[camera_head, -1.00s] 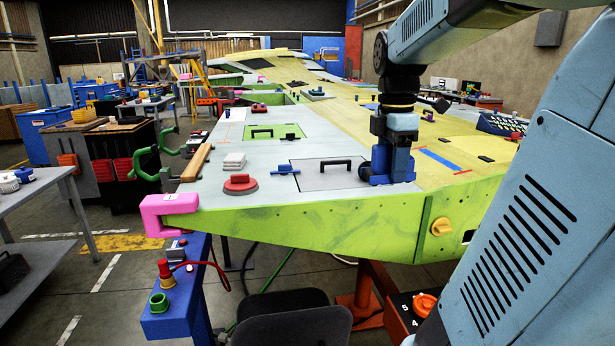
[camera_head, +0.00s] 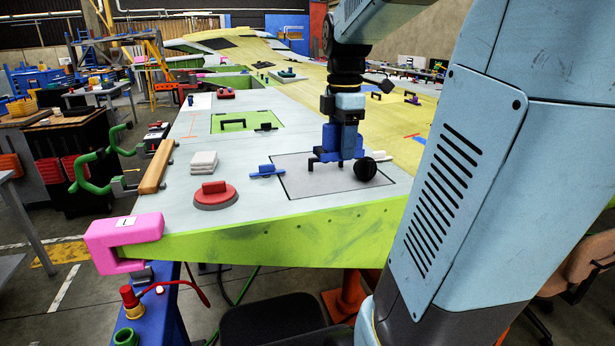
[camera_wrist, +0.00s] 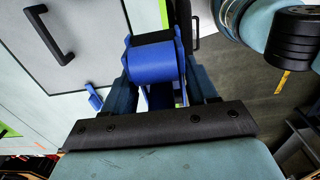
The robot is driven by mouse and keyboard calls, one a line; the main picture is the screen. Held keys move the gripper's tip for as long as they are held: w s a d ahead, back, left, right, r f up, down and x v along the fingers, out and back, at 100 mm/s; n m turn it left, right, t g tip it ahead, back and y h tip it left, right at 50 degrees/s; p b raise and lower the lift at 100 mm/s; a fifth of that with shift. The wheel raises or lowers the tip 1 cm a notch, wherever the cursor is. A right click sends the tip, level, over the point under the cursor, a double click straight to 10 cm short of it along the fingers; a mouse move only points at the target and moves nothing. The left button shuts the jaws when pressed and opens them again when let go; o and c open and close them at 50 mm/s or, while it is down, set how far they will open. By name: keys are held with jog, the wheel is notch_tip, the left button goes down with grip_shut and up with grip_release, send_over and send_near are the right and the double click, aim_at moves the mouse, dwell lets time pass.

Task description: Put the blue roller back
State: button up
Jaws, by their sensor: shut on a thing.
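My gripper (camera_head: 343,157) is shut on the blue roller and holds it over the left part of the wing, by the grey square panel (camera_head: 300,184). The roller's dark round end (camera_head: 364,169) sticks out to the right of the fingers in the head view. In the wrist view the blue roller body (camera_wrist: 153,64) sits between the fingers, with a black band across it. I cannot tell whether the roller touches the wing surface. The panel's handle is partly hidden by the gripper in the head view; a black handle (camera_wrist: 50,35) shows in the wrist view.
A blue clip-like tool (camera_head: 266,171) lies at the panel's left edge. A red round block (camera_head: 215,194), white stacked pads (camera_head: 203,161) and a wooden bar (camera_head: 157,168) lie further left. A pink clamp (camera_head: 120,238) grips the near left corner. The wing's green front edge (camera_head: 260,246) is near.

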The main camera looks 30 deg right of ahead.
aim_at(310, 186)
jog(key=w+f, duration=0.2)
jog(key=w, duration=0.1)
jog(key=w+f, duration=0.2)
jog(key=w, duration=0.1)
jog(key=w+a+f, duration=0.1)
jog(key=w+f, duration=0.1)
jog(key=w, duration=0.1)
jog(key=shift+w+f, duration=0.25)
jog(key=shift+f, duration=0.15)
jog(key=shift+w+a+f, duration=0.15)
jog(key=shift+w+f, duration=0.5)
jog(key=shift+f, duration=0.2)
jog(key=shift+w+f, duration=0.15)
jog(key=shift+f, duration=1.5)
jog(key=o, duration=0.9)
jog(key=shift+f, duration=0.1)
jog(key=shift+o, duration=0.2)
